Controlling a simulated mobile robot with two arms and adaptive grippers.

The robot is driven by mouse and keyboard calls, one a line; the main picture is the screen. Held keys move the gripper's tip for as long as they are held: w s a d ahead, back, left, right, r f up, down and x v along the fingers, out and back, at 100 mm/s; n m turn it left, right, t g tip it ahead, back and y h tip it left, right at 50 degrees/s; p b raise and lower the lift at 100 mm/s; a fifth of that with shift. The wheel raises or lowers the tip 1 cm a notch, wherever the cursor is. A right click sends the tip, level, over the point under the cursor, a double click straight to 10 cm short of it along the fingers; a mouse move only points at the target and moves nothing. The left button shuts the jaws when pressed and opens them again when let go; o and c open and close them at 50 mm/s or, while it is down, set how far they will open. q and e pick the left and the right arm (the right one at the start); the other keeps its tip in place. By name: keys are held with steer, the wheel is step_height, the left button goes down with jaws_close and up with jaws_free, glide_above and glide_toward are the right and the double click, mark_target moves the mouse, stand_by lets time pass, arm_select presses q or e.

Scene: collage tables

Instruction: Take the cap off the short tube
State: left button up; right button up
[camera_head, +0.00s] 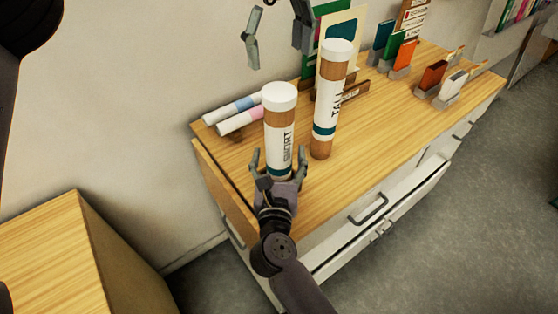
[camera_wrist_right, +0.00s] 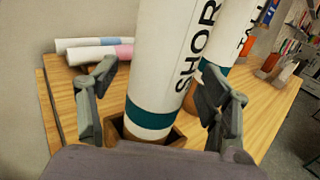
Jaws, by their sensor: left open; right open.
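The short tube (camera_head: 280,140) stands upright on the wooden cabinet top, brown with a white label reading SHORT and a teal band. Its white cap (camera_head: 279,96) is on its top end. In the right wrist view the short tube (camera_wrist_right: 170,70) stands in a low wooden holder (camera_wrist_right: 178,137). My right gripper (camera_head: 280,165) is open, with its fingers on either side of the tube's lower part; I see gaps beside the tube. My left gripper (camera_head: 277,40) is open and empty, above and behind the short tube, near the picture's top edge.
The tall tube (camera_head: 328,100) stands close to the right of the short one. Rolled papers with blue (camera_head: 232,109) and pink (camera_head: 241,121) bands lie behind at left. Small coloured cards (camera_head: 404,56) in grey holders stand farther back. The cabinet's front right top is clear.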

arm_select(q)
steer(key=shift+w+f, duration=0.15)
steer(key=shift+w, duration=0.15)
arm_select(e)
steer(key=shift+w+f, duration=0.15)
steer(key=shift+w, duration=0.85)
arm_select(q)
steer(key=shift+s, duration=0.1)
arm_select(e)
steer(key=shift+s, duration=0.15)
steer(key=shift+c, duration=0.2)
arm_select(q)
steer(key=shift+s, duration=0.1)
arm_select(e)
steer(key=shift+c, duration=0.6)
steer(key=c, duration=0.4)
jaws_close()
arm_select(q)
steer(key=shift+o, duration=0.5)
